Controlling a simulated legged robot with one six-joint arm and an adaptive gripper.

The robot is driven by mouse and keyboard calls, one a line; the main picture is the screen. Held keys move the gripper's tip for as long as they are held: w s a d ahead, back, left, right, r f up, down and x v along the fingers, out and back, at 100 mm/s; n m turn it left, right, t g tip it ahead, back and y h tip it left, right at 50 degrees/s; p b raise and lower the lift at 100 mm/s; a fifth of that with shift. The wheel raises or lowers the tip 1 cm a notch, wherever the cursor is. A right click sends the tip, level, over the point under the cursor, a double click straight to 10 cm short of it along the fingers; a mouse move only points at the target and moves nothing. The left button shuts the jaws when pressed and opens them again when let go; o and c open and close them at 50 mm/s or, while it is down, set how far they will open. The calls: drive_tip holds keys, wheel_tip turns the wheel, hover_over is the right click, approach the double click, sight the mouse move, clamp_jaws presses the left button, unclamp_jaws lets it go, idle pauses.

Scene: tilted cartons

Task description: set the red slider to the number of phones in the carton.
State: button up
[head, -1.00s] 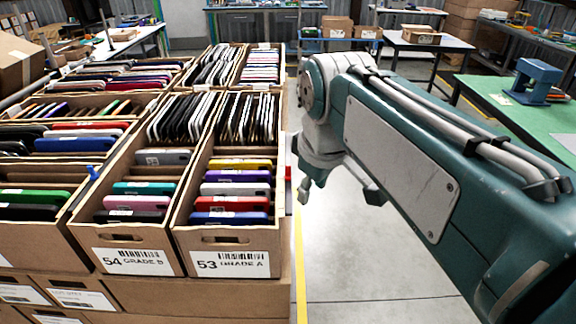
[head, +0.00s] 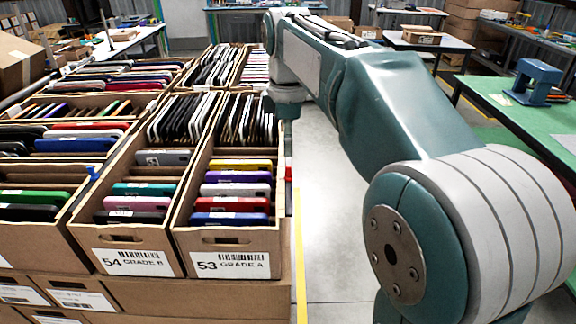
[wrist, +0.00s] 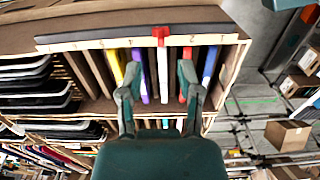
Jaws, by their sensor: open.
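The carton labelled 53 GRADE A (head: 262,240) stands at the front right of the carton group. Its front compartment holds several phones, among them a yellow one (head: 241,165), a purple one (head: 236,177) and a blue one (head: 229,218). My gripper (wrist: 158,72) is open and empty over the phones. Its fingers point toward the rail, apart from the slider, which lies between their lines. The gripper is hidden in the head view.
The carton labelled 54 GRADE B (head: 85,236) stands directly left, with more phone-filled cartons behind. A green table (head: 500,125) with a blue device (head: 535,82) is at the right. Open floor (head: 325,220) lies between. Boxes (wrist: 288,134) show in the wrist view.

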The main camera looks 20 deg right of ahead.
sight(288, 166)
wheel_tip(288, 166, down, 6)
drive_tip(key=shift+f, duration=0.1)
clamp_jaws()
